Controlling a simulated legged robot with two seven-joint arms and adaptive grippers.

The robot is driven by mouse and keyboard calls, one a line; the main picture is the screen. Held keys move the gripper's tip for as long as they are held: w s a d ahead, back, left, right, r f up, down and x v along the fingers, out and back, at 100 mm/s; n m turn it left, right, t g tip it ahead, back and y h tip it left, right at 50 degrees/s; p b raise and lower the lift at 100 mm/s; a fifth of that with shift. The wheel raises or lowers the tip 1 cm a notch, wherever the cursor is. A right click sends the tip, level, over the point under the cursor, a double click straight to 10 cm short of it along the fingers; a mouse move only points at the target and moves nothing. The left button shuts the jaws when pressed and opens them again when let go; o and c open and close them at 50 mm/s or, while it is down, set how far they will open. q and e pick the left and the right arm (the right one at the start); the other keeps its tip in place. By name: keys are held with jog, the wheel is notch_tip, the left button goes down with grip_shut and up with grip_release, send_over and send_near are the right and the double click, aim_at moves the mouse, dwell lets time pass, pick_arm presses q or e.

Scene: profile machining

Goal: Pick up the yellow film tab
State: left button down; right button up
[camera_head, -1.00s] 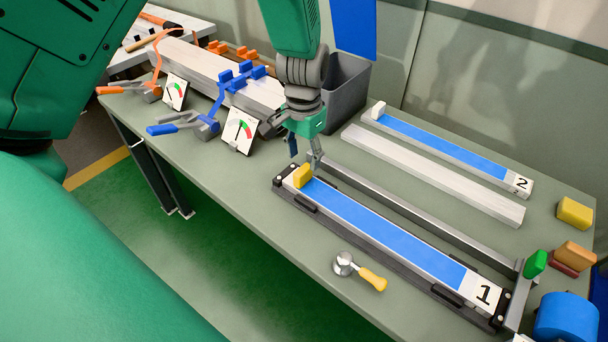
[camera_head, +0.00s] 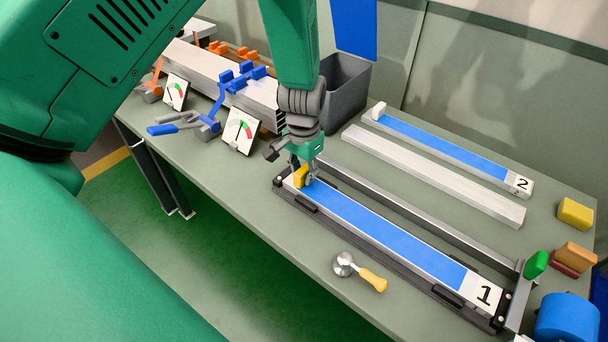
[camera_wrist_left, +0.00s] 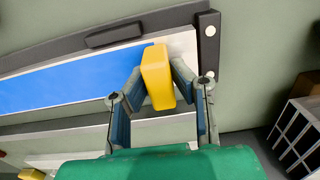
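The yellow film tab (camera_head: 300,175) stands upright at the far left end of the blue film strip (camera_head: 376,228) on the profile marked 1. My left gripper (camera_head: 305,180) points down at that end. In the left wrist view the yellow tab (camera_wrist_left: 157,78) fills the gap between the two fingertips (camera_wrist_left: 158,72), and both fingers appear to touch its sides. The gripper looks shut on the tab. The tab is still at the strip's end, and the film lies flat. My right gripper is not in view.
A yellow-handled round tool (camera_head: 360,270) lies in front of the fixture. A bare profile (camera_head: 432,174) and the profile marked 2 (camera_head: 450,150) lie behind. Clamps (camera_head: 190,125), gauges (camera_head: 241,132) and a grey bin (camera_head: 346,88) stand to the left and back.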

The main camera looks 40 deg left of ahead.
aim_at(305, 170)
pick_arm(q)
notch_tip(305, 170, up, 10)
jog(key=shift+w+d+r+p, duration=0.1)
jog(key=shift+d+r+p, duration=0.05)
jog(key=shift+p, duration=0.3)
jog(key=d+r+p, duration=0.1)
jog(key=r+p, duration=0.1)
jog(key=d+r+p, duration=0.2)
jog(key=shift+d+r+p, duration=0.1)
jog(key=shift+r+p, duration=0.1)
jog(key=shift+p, duration=0.15)
dwell(0.3)
jog(key=shift+s+d+r+p, duration=0.15)
jog(key=shift+d+r+p, duration=0.75)
jog(key=shift+r+p, duration=0.3)
jog(key=shift+s+d+r+p, duration=0.15)
jog(key=shift+d+r+p, duration=0.8)
jog(key=shift+p, duration=0.35)
